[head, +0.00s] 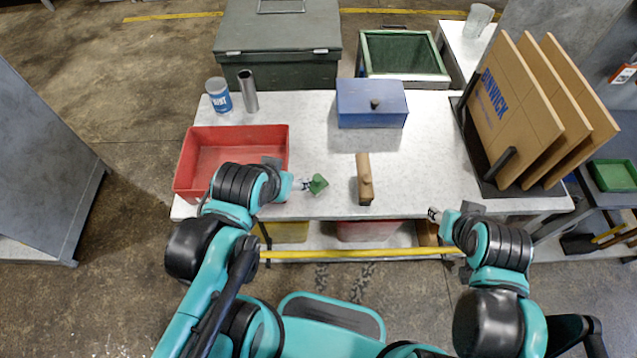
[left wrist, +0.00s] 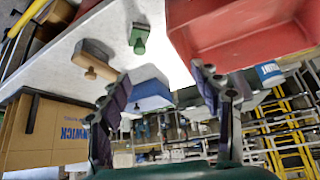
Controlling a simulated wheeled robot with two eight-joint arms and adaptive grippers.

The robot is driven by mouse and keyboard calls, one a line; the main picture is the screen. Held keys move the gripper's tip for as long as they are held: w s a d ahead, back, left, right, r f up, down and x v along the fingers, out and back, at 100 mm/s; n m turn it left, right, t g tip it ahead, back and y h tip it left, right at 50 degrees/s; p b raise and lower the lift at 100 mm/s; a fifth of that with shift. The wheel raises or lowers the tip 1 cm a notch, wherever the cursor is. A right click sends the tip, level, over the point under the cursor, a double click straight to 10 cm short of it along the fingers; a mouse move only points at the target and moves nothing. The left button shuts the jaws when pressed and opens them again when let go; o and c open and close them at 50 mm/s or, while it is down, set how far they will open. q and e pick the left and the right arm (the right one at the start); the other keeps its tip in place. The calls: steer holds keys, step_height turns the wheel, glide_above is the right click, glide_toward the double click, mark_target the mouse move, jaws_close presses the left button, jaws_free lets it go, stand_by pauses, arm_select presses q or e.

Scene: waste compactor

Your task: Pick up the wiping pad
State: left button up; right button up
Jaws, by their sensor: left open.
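A small green piece with a knob (head: 318,184) lies on the light table near its front edge; it looks like the wiping pad. It also shows at the top of the left wrist view (left wrist: 139,36). My left gripper (head: 303,184) is just left of it in the head view. In the left wrist view its fingers (left wrist: 160,76) are spread with nothing between them. A wooden block with a knob (head: 364,180) lies right of the green piece. My right gripper (head: 435,214) is at the table's front edge, too small to tell its opening.
A red tray (head: 190,180) sits beside my left arm. Behind are a paint can (head: 219,95), a metal cylinder (head: 248,91) and a blue box (head: 371,104). Cardboard sheets (head: 512,115) stand in a rack at right. The table's middle is clear.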

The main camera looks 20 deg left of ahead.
arm_select(q)
steer(key=c, duration=0.3)
steer(key=m+g+h, duration=0.2)
steer(key=m+g, duration=0.4)
steer(key=m, duration=0.8)
glide_above(317, 177)
steer(key=f, duration=0.3)
steer(key=a+f, duration=0.1)
steer(key=f, duration=0.1)
steer(key=shift+s+f, duration=0.2)
steer(key=shift+s, duration=0.05)
steer(key=shift+c, duration=0.2)
steer(key=shift+w+d+f+m+g, duration=0.15)
steer(key=shift+f+m+g, duration=0.25)
steer(key=shift+f+m, duration=0.2)
steer(key=shift+w+d+f+b, duration=0.1)
steer(key=shift+d+f+b, duration=0.15)
steer(key=shift+f+b, duration=1.1)
steer(key=shift+d+f+b, duration=0.2)
steer(key=shift+f+b, duration=0.35)
steer(key=shift+f, duration=1.6)
